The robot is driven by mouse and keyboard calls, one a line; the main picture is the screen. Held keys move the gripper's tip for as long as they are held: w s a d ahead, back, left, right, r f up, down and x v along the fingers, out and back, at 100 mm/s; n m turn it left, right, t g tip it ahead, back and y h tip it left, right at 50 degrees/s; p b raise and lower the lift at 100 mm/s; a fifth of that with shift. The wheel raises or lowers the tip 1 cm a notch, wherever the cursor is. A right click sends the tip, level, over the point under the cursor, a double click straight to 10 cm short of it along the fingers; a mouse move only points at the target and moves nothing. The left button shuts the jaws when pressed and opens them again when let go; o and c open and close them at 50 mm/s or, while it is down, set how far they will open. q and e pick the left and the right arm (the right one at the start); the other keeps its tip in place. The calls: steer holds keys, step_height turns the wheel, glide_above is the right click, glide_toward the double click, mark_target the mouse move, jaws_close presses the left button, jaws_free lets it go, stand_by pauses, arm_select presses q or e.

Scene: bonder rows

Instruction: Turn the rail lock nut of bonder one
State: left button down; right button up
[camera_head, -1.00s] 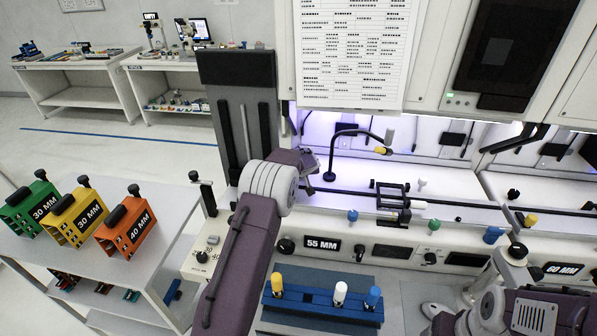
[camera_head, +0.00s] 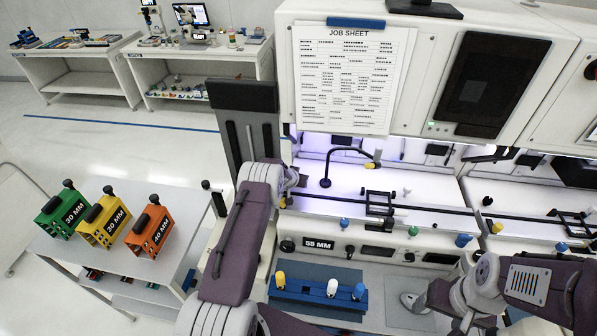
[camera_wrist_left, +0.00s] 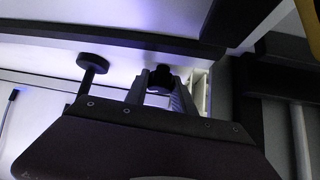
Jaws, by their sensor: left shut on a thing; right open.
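The bonder labelled 55 MM (camera_head: 318,244) stands in the middle, with a dark rail (camera_head: 350,206) along its lit white bed. My left gripper (camera_head: 291,182) is at the left end of this bed. In the left wrist view its fingers (camera_wrist_left: 161,88) are shut on a small black knob, apparently the rail lock nut (camera_wrist_left: 161,75). The fingers hide part of it, and its turn angle cannot be told. My right gripper (camera_head: 464,322) is low at the front right, away from the rail, partly hidden by its arm and open.
A blue block (camera_head: 310,292) with yellow, white and blue pegs lies in front. A black gooseneck lamp (camera_head: 326,170) stands behind the rail. A black round-headed post (camera_wrist_left: 93,62) is beside the left fingers. Green, yellow and orange holders (camera_head: 151,230) stand on the left cart.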

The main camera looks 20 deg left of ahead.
arm_select(q)
steer(key=shift+r, duration=0.1)
steer(key=c, duration=1.1)
jaws_free()
steer(key=shift+o, duration=0.2)
steer(key=shift+s, duration=0.15)
steer(key=shift+s+r+b, duration=0.15)
steer(key=shift+s+b, duration=0.05)
steer(key=shift+b, duration=0.3)
steer(key=shift+s+r+b, duration=0.25)
steer(key=shift+b, duration=0.05)
steer(key=b+v, duration=0.2)
steer(key=v, duration=0.4)
steer(key=shift+s+r+b, duration=0.15)
steer(key=shift+r+b, duration=0.05)
steer(key=shift+b, duration=0.1)
steer(key=shift+s+r, duration=0.5)
